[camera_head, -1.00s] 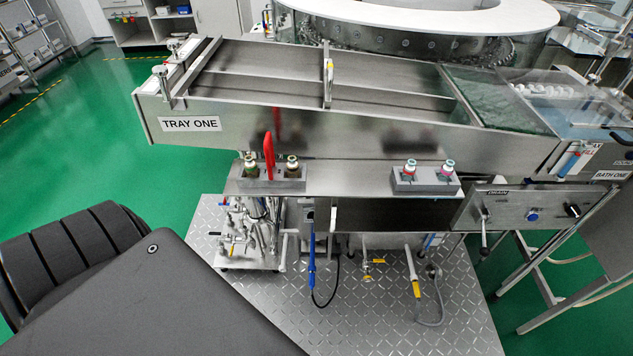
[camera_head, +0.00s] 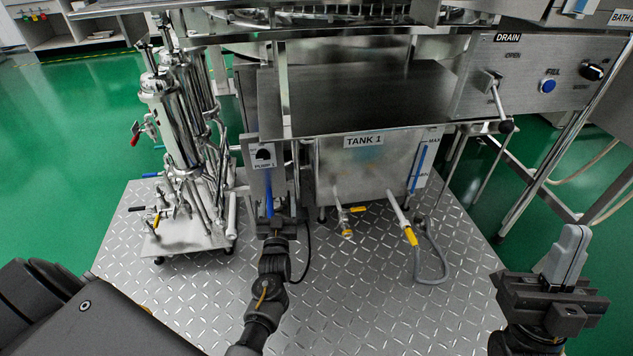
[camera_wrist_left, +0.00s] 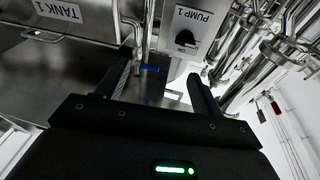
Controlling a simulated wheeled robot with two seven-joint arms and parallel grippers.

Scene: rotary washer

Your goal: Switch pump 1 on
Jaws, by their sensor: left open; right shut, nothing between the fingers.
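The pump 1 switch panel (camera_head: 262,157) is a light plate labelled PUMP 1, left of TANK 1, with a black knob. In the left wrist view the black knob (camera_wrist_left: 179,40) shows upside down near an ON mark; its setting is too small to read surely. My left gripper (camera_head: 285,212) is below the panel in the head view, its fingers partly hidden by its own wrist. In the left wrist view the left gripper (camera_wrist_left: 160,84) is open and empty, with the knob beyond its fingertips, apart from them. My right gripper (camera_head: 570,257) is shut and empty at the lower right.
TANK 1 (camera_head: 366,170) stands right of the panel, with yellow-handled valves (camera_head: 410,236) and a grey hose below. Metal filter housings and pipes (camera_head: 185,125) crowd the left. The drain panel (camera_head: 530,75) is at the upper right. The chequered floor plate (camera_head: 370,290) in front is open.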

